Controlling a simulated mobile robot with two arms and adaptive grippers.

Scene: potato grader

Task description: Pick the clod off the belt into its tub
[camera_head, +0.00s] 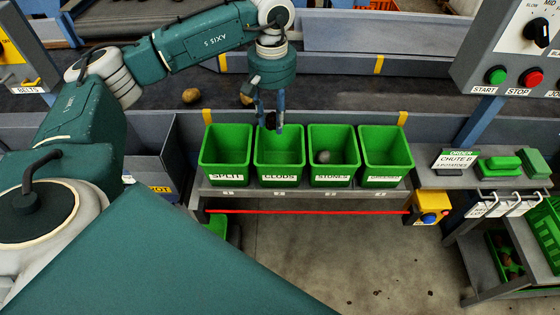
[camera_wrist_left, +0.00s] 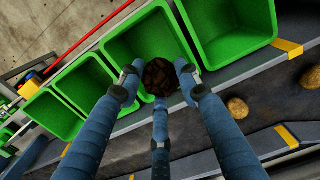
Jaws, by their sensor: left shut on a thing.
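My left gripper (camera_head: 269,122) points down at the back rim of the green tub labelled CLODS (camera_head: 279,152). In the left wrist view its blue fingers (camera_wrist_left: 160,88) are shut on a dark brown lumpy clod (camera_wrist_left: 160,76). The clod is held above the tub's edge, with the tub's green inside (camera_wrist_left: 140,42) behind it. In the head view the clod (camera_head: 270,120) shows only as a dark patch between the fingers. The CLODS tub looks empty. My right gripper is not in view.
Tubs labelled SPLIT (camera_head: 226,150) and STONES (camera_head: 333,150) stand on either side; STONES holds a grey stone (camera_head: 323,156). A fourth green tub (camera_head: 386,150) is at the right. Potatoes (camera_head: 191,96) lie on the dark belt (camera_head: 345,98) behind. A red cord (camera_head: 310,212) runs below the tubs.

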